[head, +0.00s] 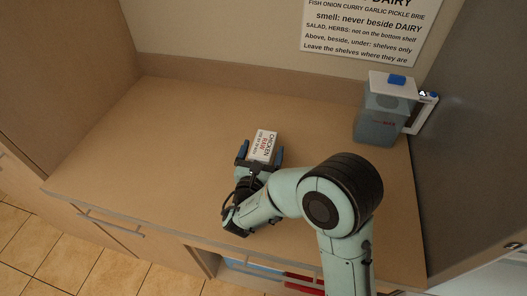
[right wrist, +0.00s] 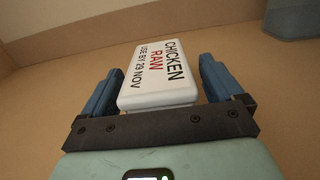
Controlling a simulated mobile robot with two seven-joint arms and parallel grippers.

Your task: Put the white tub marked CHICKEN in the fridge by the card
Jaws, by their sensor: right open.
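The white tub (head: 262,147) marked CHICKEN RAW sits on the wooden counter, near its middle. In the right wrist view the tub (right wrist: 158,78) shows its lid with CHICKEN, RAW and USE BY 29 NOV. My right gripper (head: 262,154) is open, with one blue finger on each side of the tub. In the right wrist view a gap shows between the tub and each finger of the gripper (right wrist: 160,85). The card (head: 366,25) hangs on the wall behind the counter; its top is cut off. My left gripper is not in view.
A grey jug (head: 381,112) with a white lid and blue knob stands at the back right of the counter (head: 150,140). A tall grey panel (head: 470,150) rises at the right. The counter's left part is clear. An open space with blue and red things shows below the front edge.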

